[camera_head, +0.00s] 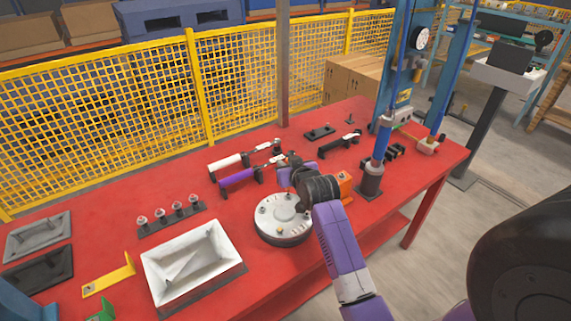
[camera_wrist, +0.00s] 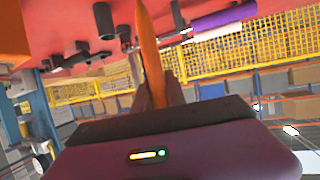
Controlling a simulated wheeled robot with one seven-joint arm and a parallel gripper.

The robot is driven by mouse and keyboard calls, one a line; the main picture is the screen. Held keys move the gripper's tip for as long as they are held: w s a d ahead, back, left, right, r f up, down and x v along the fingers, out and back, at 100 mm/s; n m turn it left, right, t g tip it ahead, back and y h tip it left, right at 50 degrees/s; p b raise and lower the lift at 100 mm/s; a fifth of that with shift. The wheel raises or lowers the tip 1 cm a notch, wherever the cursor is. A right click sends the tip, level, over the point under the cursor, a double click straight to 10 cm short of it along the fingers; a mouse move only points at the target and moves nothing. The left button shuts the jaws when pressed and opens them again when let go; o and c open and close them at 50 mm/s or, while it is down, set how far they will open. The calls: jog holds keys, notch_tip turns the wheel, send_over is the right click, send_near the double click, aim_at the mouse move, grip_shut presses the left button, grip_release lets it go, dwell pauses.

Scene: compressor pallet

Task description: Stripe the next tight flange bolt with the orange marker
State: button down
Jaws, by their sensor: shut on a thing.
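The round grey flange (camera_head: 281,236) lies on the red table, with several small bolts around its top; stripes on them are too small to tell. My gripper (camera_head: 283,167) is over the table just behind the flange, partly hidden by my wrist. In the wrist view my gripper (camera_wrist: 160,92) is shut on the orange marker (camera_wrist: 148,40), which sticks out long and narrow beyond the fingers. The marker cannot be made out in the head view. No contact between marker and flange shows. The flange is not clearly seen in the wrist view.
White and purple tools (camera_head: 238,179) lie on black holders behind the flange. A white tray (camera_head: 152,262) and a bolt rack (camera_head: 172,219) stand left. An orange block (camera_head: 345,185) and a blue-and-grey column (camera_head: 371,180) stand right. The red table (camera_head: 110,212) has free room at back left.

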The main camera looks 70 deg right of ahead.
jog(key=shift+f+b, duration=0.35)
jog(key=shift+f, duration=0.15)
dwell(0.5)
notch_tip(320, 180, up, 5)
jog(key=p, duration=0.4)
jog(key=shift+p, duration=0.3)
